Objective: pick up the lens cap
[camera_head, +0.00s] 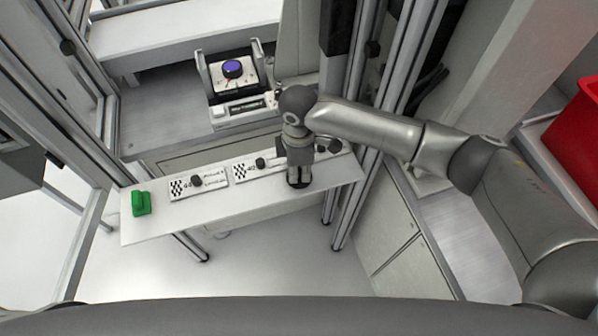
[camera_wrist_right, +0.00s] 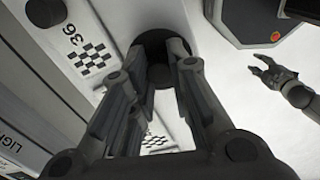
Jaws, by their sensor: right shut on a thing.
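My right gripper (camera_head: 299,180) points down at the front edge of the narrow white shelf, towards its right end. In the right wrist view its fingers (camera_wrist_right: 170,62) are closed on a round black cap (camera_wrist_right: 153,43), taken as the lens cap, which partly hides behind them. In the head view the cap is mostly hidden under the gripper. My left gripper (camera_wrist_right: 278,75) shows small at the right of the right wrist view, its fingers apart and empty; it is not in the head view.
The white shelf (camera_head: 150,233) carries a green object (camera_head: 141,203), checkered labels (camera_head: 184,187) and black round knobs (camera_head: 196,181). Behind it stands a device with a blue-topped disc (camera_head: 232,69). Metal posts (camera_head: 352,200) rise close to the right. A red bin (camera_head: 575,140) is far right.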

